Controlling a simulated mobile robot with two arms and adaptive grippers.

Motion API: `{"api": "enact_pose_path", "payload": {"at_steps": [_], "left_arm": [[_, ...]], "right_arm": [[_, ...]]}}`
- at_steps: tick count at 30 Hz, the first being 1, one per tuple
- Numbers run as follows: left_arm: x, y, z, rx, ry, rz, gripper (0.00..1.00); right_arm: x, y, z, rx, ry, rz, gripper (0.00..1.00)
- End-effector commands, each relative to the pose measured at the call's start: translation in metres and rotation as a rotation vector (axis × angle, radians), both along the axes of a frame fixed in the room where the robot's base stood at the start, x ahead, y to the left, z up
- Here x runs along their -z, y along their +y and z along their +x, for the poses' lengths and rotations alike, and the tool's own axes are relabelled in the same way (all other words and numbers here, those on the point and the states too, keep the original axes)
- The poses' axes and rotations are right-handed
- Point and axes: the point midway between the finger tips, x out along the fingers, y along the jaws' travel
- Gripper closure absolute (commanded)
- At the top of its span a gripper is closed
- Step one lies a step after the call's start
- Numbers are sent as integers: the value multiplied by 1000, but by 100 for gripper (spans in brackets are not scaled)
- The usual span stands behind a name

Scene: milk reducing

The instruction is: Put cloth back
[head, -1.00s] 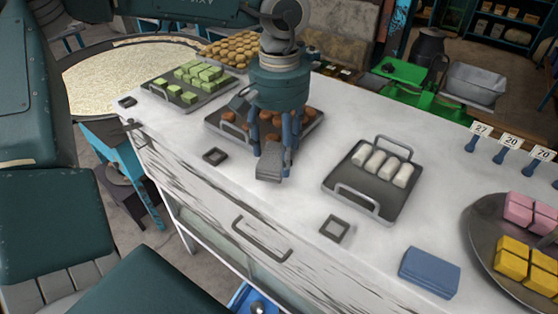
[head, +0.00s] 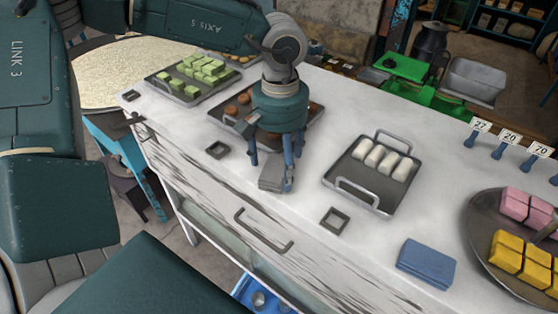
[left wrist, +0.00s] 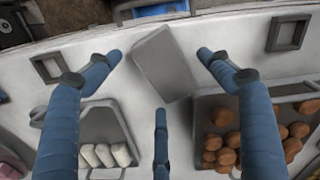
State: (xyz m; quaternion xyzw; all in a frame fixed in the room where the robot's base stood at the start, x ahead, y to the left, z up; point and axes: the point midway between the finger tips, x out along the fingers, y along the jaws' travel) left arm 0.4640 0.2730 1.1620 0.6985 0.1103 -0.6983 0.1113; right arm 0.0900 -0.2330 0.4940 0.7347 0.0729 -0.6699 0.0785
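A folded grey cloth (head: 272,174) appears to lie on the white counter near its front edge, between two small square frames. My left gripper (head: 272,170) is right over it, pointing down. In the left wrist view the grey cloth (left wrist: 165,62) lies between two spread blue fingers, with a gap on each side; the third finger (left wrist: 160,130) points at its edge. The left gripper is open. A folded blue cloth (head: 427,263) lies farther right on the counter. My right gripper is not in view.
A tray of white rolls (head: 346,192) stands right of the gripper; a tray of brown balls (head: 228,119) stands behind it. A tray of green cubes (head: 158,83) is at back left. A round plate (head: 483,222) holds pink and yellow blocks. Square frames (head: 217,150) (head: 334,220) flank the cloth.

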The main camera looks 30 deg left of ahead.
Motion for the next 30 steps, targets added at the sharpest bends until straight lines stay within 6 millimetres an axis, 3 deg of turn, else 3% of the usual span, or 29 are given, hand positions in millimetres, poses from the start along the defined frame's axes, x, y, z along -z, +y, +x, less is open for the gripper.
{"api": "enact_pose_path", "payload": {"at_steps": [11, 24, 30], "left_arm": [[-7, 0, 1, -1, -3, 0, 20], [-95, 0, 1, -1, -4, -1, 20], [-118, 0, 0, 0, -1, 0, 20]], "right_arm": [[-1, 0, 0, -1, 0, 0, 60], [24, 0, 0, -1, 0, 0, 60], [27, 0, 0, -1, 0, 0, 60]]}}
